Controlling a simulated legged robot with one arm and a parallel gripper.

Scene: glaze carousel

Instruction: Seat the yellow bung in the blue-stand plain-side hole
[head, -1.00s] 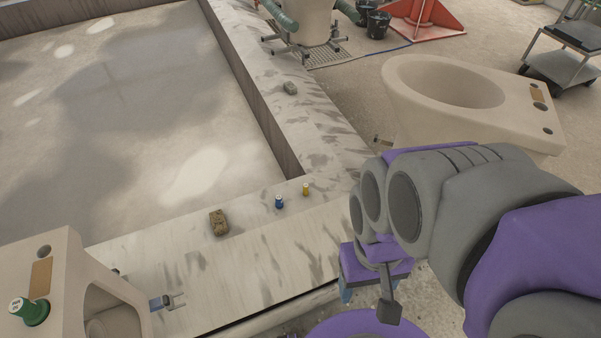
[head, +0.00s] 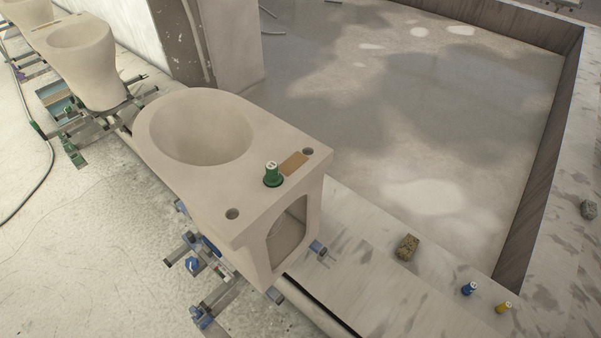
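The yellow bung (head: 503,307) stands on the pale ledge at the lower right, just right of a blue bung (head: 469,288). A cream toilet casting (head: 205,172) sits mid-view on a stand with blue fittings (head: 193,265). Its rear deck has a green bung (head: 272,175) seated in the middle. A brown patch (head: 294,162) lies between the green bung and one open hole (head: 308,152). The plain-side hole (head: 232,213), on the side without the patch, is open and empty. My gripper is not in view.
A brown sponge-like block (head: 407,247) lies on the ledge (head: 375,270) left of the bungs. A greyish lump (head: 588,209) is at the right edge. Another casting (head: 85,62) on a green-fitted stand is at upper left. Pale floor at lower left is open.

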